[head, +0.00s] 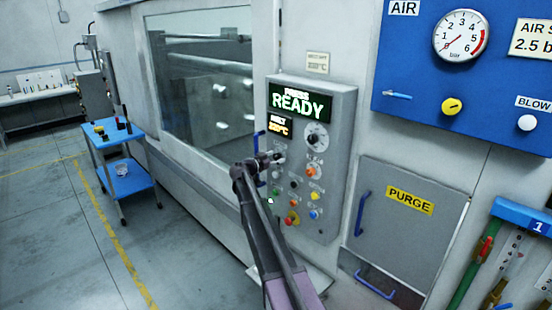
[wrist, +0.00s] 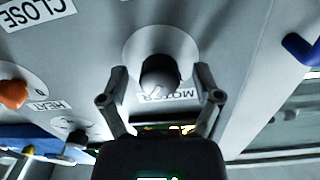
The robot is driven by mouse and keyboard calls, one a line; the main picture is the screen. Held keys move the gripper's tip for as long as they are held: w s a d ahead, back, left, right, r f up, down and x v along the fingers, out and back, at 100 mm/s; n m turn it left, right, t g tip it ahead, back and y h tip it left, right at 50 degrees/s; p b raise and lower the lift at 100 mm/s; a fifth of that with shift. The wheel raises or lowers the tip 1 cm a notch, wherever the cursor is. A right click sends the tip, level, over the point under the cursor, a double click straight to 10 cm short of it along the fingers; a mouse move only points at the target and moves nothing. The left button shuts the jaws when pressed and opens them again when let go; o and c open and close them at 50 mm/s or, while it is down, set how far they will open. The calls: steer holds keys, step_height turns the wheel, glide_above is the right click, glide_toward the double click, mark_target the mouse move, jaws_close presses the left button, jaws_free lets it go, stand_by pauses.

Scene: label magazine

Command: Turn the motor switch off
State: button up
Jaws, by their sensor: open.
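The motor switch (wrist: 160,74) is a dark round knob with a pale pointer mark on a white disc, above an upside-down MOTOR label (wrist: 170,95) in the wrist view. My gripper (wrist: 160,72) is open, with one finger on each side of the knob in the picture. I see a gap between each finger and the knob; whether the tips reach its depth I cannot tell. In the head view my gripper (head: 268,158) is at the left part of the grey control panel (head: 342,150) and hides the motor switch there.
The panel has a READY display (head: 299,102) and several coloured knobs. In the wrist view an orange HEAT knob (wrist: 12,94) is at left and a blue handle (wrist: 300,48) at right. A PURGE door (head: 408,225) is right of the panel; a blue cart (head: 120,160) stands left.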

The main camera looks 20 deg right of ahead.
jaws_close()
steer(key=shift+n, duration=0.3)
steer(key=n, duration=0.6)
steer(key=shift+n, duration=0.4)
steer(key=n, duration=0.7)
steer(key=shift+w+t, duration=0.1)
steer(key=shift+t, duration=0.2)
